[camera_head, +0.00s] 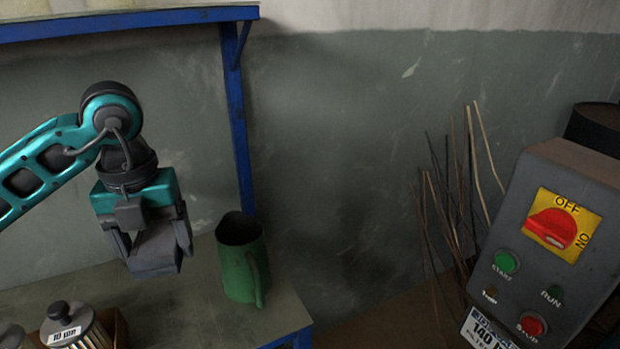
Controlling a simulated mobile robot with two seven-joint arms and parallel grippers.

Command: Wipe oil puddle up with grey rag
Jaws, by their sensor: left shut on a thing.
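My left gripper (155,252) hangs above the grey-green bench top at the left, pointing down. It is shut on a dark grey block-like thing, which looks like the folded grey rag (154,257). The rag is held in the air, apart from the bench as far as I can tell. No oil puddle can be made out in this view. My right gripper is out of view.
A green jug (242,272) stands on the bench (185,312) right of my left gripper. Labelled ribbed items (78,328) sit by a cardboard box at lower left. A blue shelf post (239,130) rises behind. A grey control box (545,235) and thin sticks (462,190) are at right.

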